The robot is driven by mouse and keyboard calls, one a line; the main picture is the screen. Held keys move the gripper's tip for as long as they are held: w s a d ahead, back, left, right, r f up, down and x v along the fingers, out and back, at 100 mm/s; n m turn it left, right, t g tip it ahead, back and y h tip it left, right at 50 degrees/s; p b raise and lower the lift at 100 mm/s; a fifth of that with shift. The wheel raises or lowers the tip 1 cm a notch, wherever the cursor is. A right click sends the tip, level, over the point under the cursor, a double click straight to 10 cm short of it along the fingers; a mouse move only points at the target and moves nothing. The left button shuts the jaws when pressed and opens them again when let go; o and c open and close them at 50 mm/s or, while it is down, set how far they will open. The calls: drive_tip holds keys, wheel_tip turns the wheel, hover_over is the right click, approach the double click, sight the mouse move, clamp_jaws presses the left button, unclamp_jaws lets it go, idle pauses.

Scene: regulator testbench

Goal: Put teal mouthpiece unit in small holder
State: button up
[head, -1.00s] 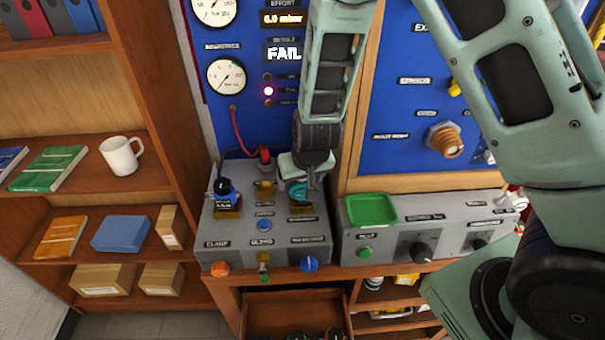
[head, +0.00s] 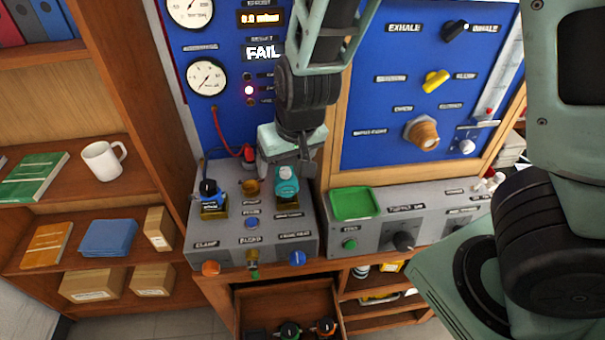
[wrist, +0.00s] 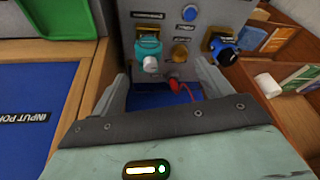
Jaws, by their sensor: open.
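The teal mouthpiece unit (head: 287,183) stands in a brass-yellow holder (head: 288,204) at the right of the grey bench box's top. In the wrist view the teal unit (wrist: 148,50) shows its pale end. My gripper (head: 288,165) is open just behind and above it, a finger to either side; they do not appear to touch it. In the wrist view my gripper (wrist: 160,88) has nothing between its fingers. A small, empty-looking brass-yellow holder (head: 251,187) sits left of the teal unit. I cannot tell for sure which is the small holder.
A blue-and-black unit (head: 210,192) stands in another yellow holder on the left. A red hose (head: 246,151) rises behind. A grey box with a green tray (head: 354,203) is to the right. An open drawer (head: 285,304) below holds dark units. The display reads FAIL.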

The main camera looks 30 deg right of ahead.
drive_tip(key=s+a+r+n+g, duration=0.2)
drive_tip(key=s+r+n, duration=0.1)
drive_tip(key=s, duration=0.7)
drive_tip(key=s+a+r+n+g, duration=0.1)
drive_tip(key=s+r+n, duration=0.3)
drive_tip(key=s, duration=0.6)
drive_tip(key=shift+a+r+n+g, duration=0.3)
drive_tip(key=shift+a+r+g, duration=0.1)
drive_tip(key=shift+a+r, duration=0.15)
drive_tip(key=shift+f, duration=0.1)
